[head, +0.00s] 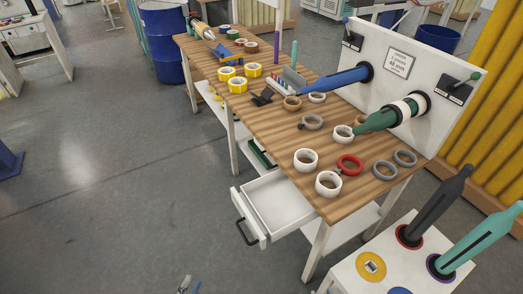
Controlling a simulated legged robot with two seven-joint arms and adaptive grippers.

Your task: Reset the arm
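Only a small tip of my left gripper (187,285) shows at the bottom edge, over the bare floor and apart from the bench. Whether it is open or shut cannot be made out. My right gripper is out of view. The white rewinding panel (400,63) stands on the right side of the wooden bench (250,102). A blue spindle (336,80) and a green spindle (375,121) stick out of it towards the left. A white tape roll (408,107) sits around the green spindle near the panel. Small levers (352,38) are above the spindles.
Several tape rolls lie on the bench, including a red one (350,165) and a yellow one (237,85). A white drawer (285,204) stands open at the front. A white stand (405,255) at lower right holds dark (433,208) and teal (480,240) spindles.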

